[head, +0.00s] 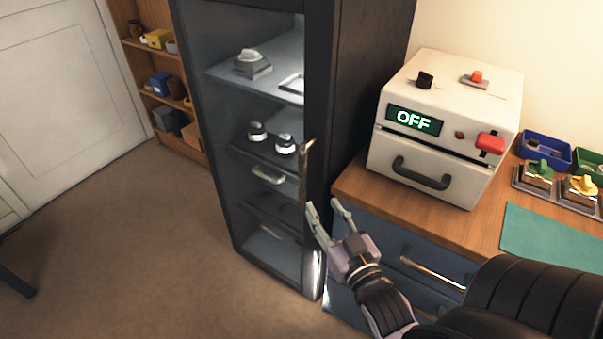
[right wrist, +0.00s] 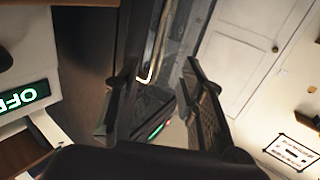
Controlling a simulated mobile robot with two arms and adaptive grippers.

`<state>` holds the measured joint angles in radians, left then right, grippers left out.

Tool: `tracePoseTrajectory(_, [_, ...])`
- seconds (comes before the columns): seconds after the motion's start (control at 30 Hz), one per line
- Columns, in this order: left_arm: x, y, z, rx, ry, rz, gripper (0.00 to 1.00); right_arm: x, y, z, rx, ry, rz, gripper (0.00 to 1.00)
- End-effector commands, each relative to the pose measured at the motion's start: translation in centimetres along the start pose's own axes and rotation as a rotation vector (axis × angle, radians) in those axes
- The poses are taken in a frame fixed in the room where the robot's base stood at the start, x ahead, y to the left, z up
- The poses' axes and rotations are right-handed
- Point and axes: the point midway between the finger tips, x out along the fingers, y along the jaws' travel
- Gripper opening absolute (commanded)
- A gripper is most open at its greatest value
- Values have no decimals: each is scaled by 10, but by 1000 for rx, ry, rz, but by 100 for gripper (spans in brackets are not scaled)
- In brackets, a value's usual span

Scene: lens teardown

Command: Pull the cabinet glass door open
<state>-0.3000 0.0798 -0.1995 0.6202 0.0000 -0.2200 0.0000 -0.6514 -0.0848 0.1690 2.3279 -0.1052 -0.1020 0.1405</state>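The tall dark cabinet (head: 352,75) stands left of the wooden counter in the head view. Its glass door (head: 222,110) looks shut, and shelves with small items show through it. A thin brass-coloured handle (head: 306,165) runs upright along the door's right edge. My right gripper (head: 323,203) is open and empty, near the handle's lower part. In the right wrist view, the handle (right wrist: 154,60) appears between the spread fingers of the gripper (right wrist: 158,72), a little beyond the tips. I cannot tell whether they touch. My left gripper is not in view.
A white machine (head: 450,120) reading OFF stands on the wooden counter (head: 365,192), right of the cabinet. Blue drawers with a metal handle (head: 432,272) lie below, close to my right arm. Open floor (head: 150,240) lies left of the cabinet.

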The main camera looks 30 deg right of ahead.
Motion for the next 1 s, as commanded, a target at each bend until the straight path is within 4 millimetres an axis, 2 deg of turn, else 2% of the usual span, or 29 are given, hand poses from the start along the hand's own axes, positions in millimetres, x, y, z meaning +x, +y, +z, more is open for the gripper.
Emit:
tracePoseTrajectory(0.3, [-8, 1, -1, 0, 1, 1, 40, 67, 0, -2, -1, 3, 0, 37])
tracePoseTrajectory(0.5, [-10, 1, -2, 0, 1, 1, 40, 102, 0, -1, 0, 1, 0, 37])
tracePoseTrajectory(0.7, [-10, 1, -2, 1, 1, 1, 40, 120, 0, 0, 0, 0, 0, 37])
tracePoseTrajectory(1.0, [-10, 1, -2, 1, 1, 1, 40, 124, 0, 0, 0, -1, 0, 37])
